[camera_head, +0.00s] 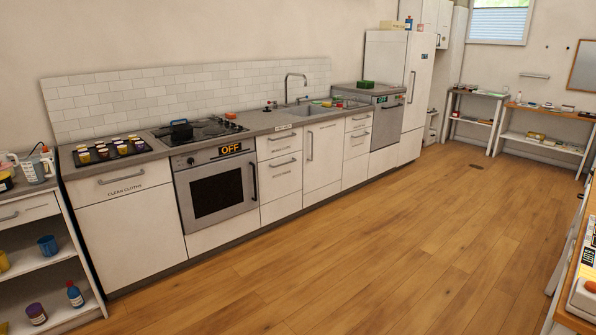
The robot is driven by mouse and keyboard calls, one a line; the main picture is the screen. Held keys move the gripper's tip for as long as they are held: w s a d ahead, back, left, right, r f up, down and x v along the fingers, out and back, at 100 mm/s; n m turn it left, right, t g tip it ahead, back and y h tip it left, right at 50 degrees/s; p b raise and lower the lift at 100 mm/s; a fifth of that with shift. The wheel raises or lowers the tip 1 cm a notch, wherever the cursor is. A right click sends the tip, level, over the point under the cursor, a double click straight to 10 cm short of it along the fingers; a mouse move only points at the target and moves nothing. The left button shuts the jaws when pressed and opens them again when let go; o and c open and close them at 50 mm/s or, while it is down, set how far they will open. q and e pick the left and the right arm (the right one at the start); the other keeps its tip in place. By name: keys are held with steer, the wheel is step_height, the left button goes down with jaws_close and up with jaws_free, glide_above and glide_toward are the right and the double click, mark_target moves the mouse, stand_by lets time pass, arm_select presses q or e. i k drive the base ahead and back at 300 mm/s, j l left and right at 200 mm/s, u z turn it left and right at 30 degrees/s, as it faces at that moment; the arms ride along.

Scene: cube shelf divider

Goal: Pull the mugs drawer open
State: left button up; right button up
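No drawer in view has a label I can read as mugs. A wide white drawer (125,184) at the left of the counter reads "CLEAN CLOTHS" and looks shut. Right of the oven, a stack of white drawers (281,175) with dark handles is shut; its small labels are too small to read. A second white drawer stack (357,147), left of the dishwasher, is also shut, its labels unreadable. A further drawer (25,210) is in the low shelf unit at the far left. Neither of my grippers is in view.
The oven (218,190) with an "OFF" display sits under the hob (200,130). A tray of small cups (108,150) lies on the left worktop. A fridge (398,85) stands at the back. The wooden floor (380,230) is clear; a table (574,300) edges the right.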

mark_target(270, 145)
steer(key=i+z, duration=0.25)
steer(key=i, duration=2.5)
steer(key=l, duration=0.05)
